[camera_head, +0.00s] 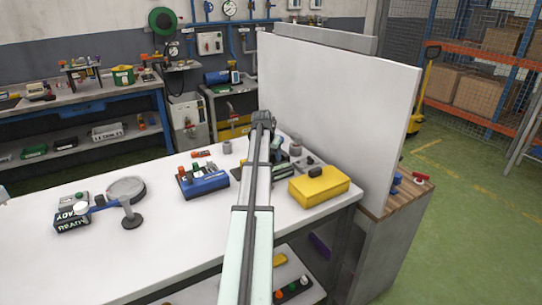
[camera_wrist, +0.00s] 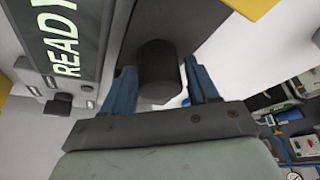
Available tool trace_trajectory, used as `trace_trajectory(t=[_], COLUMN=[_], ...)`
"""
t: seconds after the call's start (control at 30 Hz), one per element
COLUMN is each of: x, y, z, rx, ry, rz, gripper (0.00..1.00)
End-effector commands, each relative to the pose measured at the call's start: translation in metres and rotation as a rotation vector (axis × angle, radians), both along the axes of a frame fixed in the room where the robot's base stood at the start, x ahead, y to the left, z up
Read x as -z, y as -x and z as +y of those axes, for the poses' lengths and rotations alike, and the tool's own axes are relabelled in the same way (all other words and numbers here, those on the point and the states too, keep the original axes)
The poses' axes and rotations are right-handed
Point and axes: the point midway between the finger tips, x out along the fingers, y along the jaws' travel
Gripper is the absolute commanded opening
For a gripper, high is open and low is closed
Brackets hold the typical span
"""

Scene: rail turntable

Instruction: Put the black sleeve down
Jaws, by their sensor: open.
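The black sleeve (camera_wrist: 158,68), a dark upright-looking cylinder, is between the two blue fingers of my gripper (camera_wrist: 164,88) in the wrist view. The fingers are open, one on each side, with a visible gap at the right finger. I cannot tell what the sleeve's far end rests on. In the head view my gripper (camera_head: 263,122) is at the far end of my arm, near the white panel, and I cannot make out the sleeve there. A dark unit marked READY (camera_wrist: 65,45) is left of the sleeve in the wrist view.
A tall white panel (camera_head: 335,105) stands close on the right. On the white table (camera_head: 150,265) are a yellow case (camera_head: 319,187), a blue box with knobs (camera_head: 203,183), a small grey cylinder (camera_head: 227,147) and a round grey stand (camera_head: 127,190). The table's front left is clear.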

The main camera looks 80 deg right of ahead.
Motion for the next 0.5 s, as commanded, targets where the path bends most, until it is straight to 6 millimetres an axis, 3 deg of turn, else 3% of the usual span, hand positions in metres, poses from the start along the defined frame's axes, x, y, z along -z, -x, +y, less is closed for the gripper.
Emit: trace_trajectory(t=[0.17,0.5], x=[-0.014,-0.068], y=[-0.001,-0.004], z=[0.005,0.028], rx=[0.000,0.000], ry=[0.002,0.002], rz=[-0.001,-0.001], gripper=[0.59,0.59])
